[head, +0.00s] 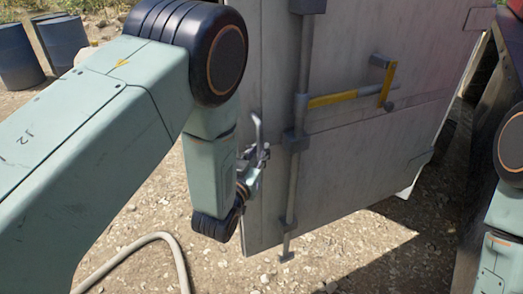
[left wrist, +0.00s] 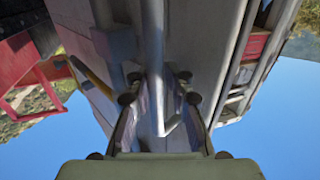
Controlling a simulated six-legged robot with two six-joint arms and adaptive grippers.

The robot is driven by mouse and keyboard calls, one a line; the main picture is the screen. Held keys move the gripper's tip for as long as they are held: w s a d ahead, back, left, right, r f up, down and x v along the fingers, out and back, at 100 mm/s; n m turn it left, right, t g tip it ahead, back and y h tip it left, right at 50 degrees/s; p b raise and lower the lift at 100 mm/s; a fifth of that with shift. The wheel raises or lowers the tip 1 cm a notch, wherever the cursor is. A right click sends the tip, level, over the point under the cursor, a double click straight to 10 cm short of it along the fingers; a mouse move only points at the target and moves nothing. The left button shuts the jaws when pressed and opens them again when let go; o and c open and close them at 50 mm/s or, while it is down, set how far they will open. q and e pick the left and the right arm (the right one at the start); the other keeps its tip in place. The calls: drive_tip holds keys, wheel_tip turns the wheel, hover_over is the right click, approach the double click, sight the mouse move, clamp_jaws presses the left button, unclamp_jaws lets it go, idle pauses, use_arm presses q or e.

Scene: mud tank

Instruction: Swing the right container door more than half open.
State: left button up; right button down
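The container door (head: 345,165) is a grey panel that fills the middle of the head view. A vertical locking bar (head: 297,155) runs down it, with a yellow-marked handle (head: 345,97) to the right. The door's left edge stands free, with gravel beyond it. My left gripper (head: 262,150) is at that left edge, left of the bar. In the left wrist view, my left gripper (left wrist: 157,112) has its fingers spread, with the bar (left wrist: 153,50) showing between them. I cannot tell whether they touch the door. My right gripper is out of view; part of my right arm shows at the right edge.
Blue barrels (head: 63,40) stand at the back left. A pale hose (head: 150,240) lies on the gravel at the lower left. Gravel below the door looks clear. A red structure (left wrist: 42,80) shows at the left of the left wrist view.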

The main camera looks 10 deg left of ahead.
use_arm(q)
drive_tip(key=o, duration=0.4)
drive_tip(key=shift+s+a+r, duration=0.1)
drive_tip(key=shift+s+a, duration=0.05)
drive_tip(key=shift+d, duration=0.25)
drive_tip(key=s, duration=0.4)
drive_tip(key=s+a, duration=0.1)
drive_tip(key=s, duration=0.6)
drive_tip(key=shift+s+a, duration=0.3)
drive_tip(key=shift+s, duration=0.1)
